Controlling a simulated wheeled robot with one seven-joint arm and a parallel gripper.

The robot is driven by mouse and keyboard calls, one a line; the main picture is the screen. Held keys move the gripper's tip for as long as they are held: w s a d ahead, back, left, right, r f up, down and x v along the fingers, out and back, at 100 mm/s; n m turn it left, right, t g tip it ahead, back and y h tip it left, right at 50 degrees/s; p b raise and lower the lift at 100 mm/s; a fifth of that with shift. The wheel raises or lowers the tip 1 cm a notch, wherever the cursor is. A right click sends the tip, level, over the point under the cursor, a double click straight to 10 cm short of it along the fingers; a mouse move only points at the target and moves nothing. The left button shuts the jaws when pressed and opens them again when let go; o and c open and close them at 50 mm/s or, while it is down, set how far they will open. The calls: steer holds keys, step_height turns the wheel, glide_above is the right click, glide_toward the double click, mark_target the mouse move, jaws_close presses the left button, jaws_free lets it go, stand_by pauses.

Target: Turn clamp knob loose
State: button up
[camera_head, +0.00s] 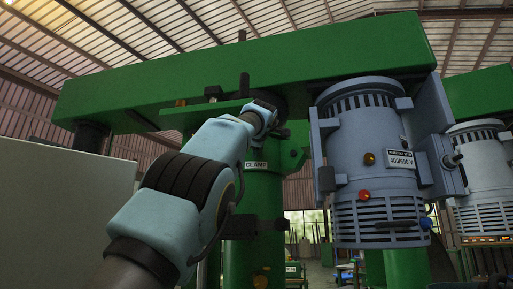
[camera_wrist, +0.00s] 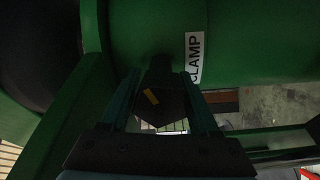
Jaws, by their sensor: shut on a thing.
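The clamp knob (camera_wrist: 158,103) is a dark, angular block with a small yellow mark, in the middle of the wrist view. It stands out from the green column beside the white CLAMP label (camera_wrist: 195,59). My gripper (camera_wrist: 160,80) has one finger on each side of the knob and is shut on it. In the head view my arm reaches up to the column, and the label (camera_head: 256,165) shows just below my wrist. The knob itself is hidden there behind my wrist.
The green column (camera_head: 262,195) carries a long green beam (camera_head: 240,75) overhead. A grey-blue motor housing (camera_head: 370,160) stands close to the right of my arm, with a second one (camera_head: 480,180) farther right. A pale panel (camera_head: 65,205) fills the lower left.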

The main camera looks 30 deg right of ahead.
steer(key=shift+f, duration=0.2)
steer(key=o, duration=1.3)
steer(key=shift+r, duration=0.1)
steer(key=shift+s, duration=0.1)
steer(key=b+v, duration=0.6)
steer(key=v, duration=0.4)
steer(key=shift+s+a, duration=0.2)
steer(key=shift+s, duration=0.05)
